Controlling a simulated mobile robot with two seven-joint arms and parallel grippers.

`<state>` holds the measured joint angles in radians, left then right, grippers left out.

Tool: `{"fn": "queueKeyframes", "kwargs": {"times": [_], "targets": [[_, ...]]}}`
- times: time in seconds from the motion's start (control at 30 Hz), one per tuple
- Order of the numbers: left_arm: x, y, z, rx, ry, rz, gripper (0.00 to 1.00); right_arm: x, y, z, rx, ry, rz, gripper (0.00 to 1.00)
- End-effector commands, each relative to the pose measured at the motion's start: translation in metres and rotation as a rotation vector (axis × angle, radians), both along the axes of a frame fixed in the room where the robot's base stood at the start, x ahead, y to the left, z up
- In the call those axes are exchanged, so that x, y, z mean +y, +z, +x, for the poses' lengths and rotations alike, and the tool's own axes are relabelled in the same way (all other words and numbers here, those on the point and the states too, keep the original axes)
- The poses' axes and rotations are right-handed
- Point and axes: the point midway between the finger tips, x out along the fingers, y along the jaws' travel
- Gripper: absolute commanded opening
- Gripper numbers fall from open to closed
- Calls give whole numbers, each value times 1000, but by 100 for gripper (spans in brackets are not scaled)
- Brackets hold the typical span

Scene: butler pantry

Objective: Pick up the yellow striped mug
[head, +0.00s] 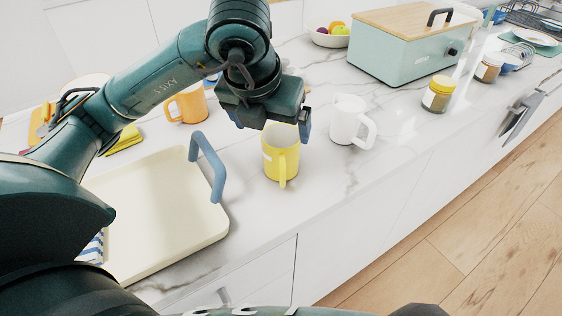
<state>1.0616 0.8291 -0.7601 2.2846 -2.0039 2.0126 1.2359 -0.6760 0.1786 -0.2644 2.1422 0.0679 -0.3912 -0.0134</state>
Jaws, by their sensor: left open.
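The yellow mug (279,160) stands upright on the white marble counter, its handle facing me. Its upper part is lighter, but I cannot make out clear stripes. My left gripper (272,128) is directly over the mug, pointing down, with its fingers apart. One finger shows at the right of the mug's rim. The gripper hides part of the mug's far rim, and I cannot tell whether the fingers touch it. My right gripper is not in view.
A white mug (350,122) stands close to the right, and an orange mug (187,106) behind to the left. A cream tray (150,222) with a blue-grey handle (212,170) lies left. A mint box (402,58) and a yellow-lidded jar (438,94) stand farther right.

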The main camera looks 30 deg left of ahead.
Motion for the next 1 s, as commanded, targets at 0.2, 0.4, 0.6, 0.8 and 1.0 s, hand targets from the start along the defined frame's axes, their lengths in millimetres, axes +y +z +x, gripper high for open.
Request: {"fn": "queueKeyframes", "kwargs": {"times": [0.2, 0.4, 0.6, 0.8, 1.0], "targets": [[2, -39, 15, 7, 1, -1, 93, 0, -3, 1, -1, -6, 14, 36], [2, -53, 21, 3, -2, -2, 93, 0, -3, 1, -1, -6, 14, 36], [4, -76, 30, 8, -1, -2, 93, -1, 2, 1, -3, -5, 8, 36], [5, -98, 40, 5, -3, -3, 93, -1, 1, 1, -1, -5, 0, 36], [5, -100, 41, 2, -4, -4, 93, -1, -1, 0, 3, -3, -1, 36]]}}
